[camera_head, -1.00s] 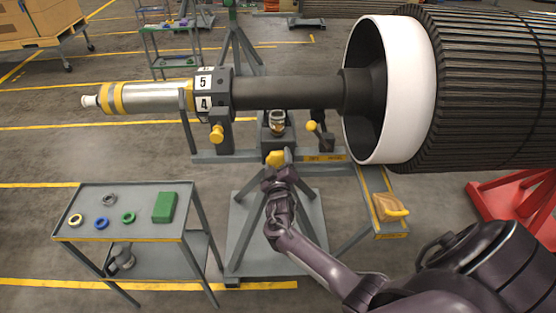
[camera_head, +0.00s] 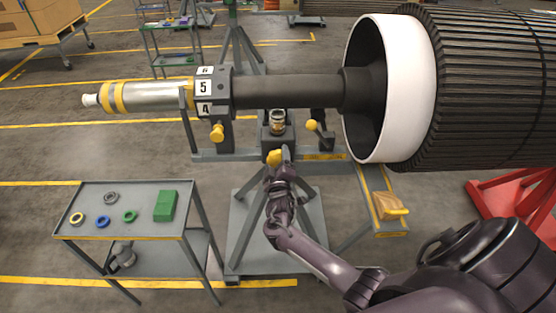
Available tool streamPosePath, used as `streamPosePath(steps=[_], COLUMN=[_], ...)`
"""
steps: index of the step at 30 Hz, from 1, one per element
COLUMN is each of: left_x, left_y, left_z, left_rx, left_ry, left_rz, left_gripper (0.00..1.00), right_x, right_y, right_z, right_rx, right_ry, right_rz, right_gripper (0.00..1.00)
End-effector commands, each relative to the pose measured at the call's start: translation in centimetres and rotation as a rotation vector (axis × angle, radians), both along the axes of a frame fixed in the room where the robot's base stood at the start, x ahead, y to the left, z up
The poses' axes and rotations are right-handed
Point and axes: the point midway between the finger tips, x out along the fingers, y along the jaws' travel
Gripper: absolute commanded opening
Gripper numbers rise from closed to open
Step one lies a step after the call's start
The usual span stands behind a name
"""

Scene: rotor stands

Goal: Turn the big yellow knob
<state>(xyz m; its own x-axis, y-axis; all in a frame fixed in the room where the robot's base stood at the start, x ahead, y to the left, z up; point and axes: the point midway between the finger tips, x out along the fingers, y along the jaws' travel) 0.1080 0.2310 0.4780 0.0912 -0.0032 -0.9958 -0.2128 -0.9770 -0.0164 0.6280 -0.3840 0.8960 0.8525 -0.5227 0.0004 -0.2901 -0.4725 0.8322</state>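The big yellow knob (camera_head: 274,158) is low on the front of the dark stand, below the shaft. My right gripper (camera_head: 280,160) reaches up to it from below. One grey finger shows along the knob's right side; the other finger is hidden. The gripper appears shut on the knob. Above left, a number wheel (camera_head: 204,88) on the shaft shows 5 in the middle, with 6 above and 4 below. My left gripper is not in view.
A smaller yellow knob (camera_head: 217,132) sits under the number wheel. A yellow-tipped lever (camera_head: 312,125) is to the right of a glass cup (camera_head: 277,121). A grey cart (camera_head: 135,232) with rings and a green block stands at left. A large ribbed rotor (camera_head: 490,85) fills the upper right.

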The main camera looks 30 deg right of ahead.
Motion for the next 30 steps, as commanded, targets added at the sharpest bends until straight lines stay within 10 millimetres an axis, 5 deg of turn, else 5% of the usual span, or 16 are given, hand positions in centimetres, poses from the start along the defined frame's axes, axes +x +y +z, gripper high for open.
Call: streamPosePath(steps=[5,14,30], left_x=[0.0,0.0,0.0], left_y=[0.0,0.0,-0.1], left_z=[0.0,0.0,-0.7], left_rx=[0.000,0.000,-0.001], left_ry=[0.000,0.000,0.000], left_rz=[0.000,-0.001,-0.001], left_gripper=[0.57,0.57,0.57], right_x=[-0.1,-0.2,-6.3], right_y=[0.0,0.1,3.9], right_z=[-0.1,-0.1,-0.2], right_rx=[0.002,0.002,0.003], right_ry=[0.003,0.001,0.001], right_rz=[0.001,0.001,0.000], right_gripper=[0.86,0.86,0.86])
